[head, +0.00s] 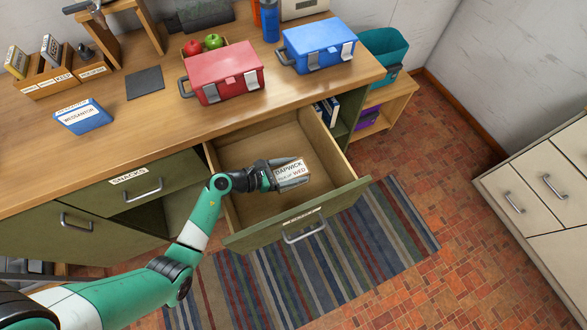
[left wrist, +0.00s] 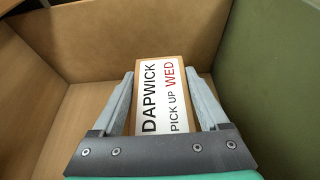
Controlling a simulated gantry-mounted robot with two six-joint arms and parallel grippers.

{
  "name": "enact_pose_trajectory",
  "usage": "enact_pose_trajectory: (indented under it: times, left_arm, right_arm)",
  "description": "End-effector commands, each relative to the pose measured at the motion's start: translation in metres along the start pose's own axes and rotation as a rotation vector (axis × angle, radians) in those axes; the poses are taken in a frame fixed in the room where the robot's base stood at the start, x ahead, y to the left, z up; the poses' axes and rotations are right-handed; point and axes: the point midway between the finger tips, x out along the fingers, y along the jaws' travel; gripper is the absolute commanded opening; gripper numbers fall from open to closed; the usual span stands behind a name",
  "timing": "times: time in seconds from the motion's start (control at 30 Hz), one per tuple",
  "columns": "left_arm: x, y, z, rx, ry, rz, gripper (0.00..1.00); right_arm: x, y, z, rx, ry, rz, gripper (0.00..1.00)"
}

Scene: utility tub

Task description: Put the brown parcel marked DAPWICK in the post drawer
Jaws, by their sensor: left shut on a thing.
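The brown parcel (head: 291,173) carries a white label reading DAPWICK, PICK UP WED; it also shows in the left wrist view (left wrist: 164,98). My left gripper (head: 275,175) is shut on it, with one finger on each side; the fingers also show in the left wrist view (left wrist: 163,105). The parcel is inside the outline of an open, otherwise empty drawer (head: 300,222). I cannot tell whether it touches the drawer floor. The drawer front bears a label too small to read in the head view. My right gripper is not in view.
A closed drawer labelled SNACKS (head: 143,187) is to the left. On the worktop (head: 150,120) stand a red box (head: 225,75), a blue box (head: 317,45) and a blue-and-white packet marked WEDSANTOR (head: 83,117). A striped rug (head: 350,250) lies below the drawer.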

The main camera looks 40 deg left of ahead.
Motion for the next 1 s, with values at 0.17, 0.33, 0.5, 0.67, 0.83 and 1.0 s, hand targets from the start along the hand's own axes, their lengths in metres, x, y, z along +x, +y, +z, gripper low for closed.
enact_pose_trajectory:
  times: [0.17,0.33,0.5,0.67,0.83,1.0]
  left_arm:
    - [0.003,0.0,-0.006,-0.002,0.0,0.0,0.05]
    - [0.002,-0.001,-0.009,-0.006,0.005,-0.002,0.9]
    - [0.003,-0.002,-0.011,-0.008,0.007,-0.003,1.0]
    - [0.001,-0.003,-0.008,-0.008,0.007,-0.004,1.0]
    - [-0.018,-0.001,0.004,-0.01,0.006,0.0,1.0]
    - [-0.055,0.0,0.007,-0.008,0.003,0.002,1.0]
  right_arm:
    - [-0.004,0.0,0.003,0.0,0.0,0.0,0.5]
    - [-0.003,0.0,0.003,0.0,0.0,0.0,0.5]
    - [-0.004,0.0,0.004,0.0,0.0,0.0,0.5]
    - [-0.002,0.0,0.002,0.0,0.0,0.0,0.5]
    - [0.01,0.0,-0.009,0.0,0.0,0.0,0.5]
    - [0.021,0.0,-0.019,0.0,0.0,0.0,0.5]
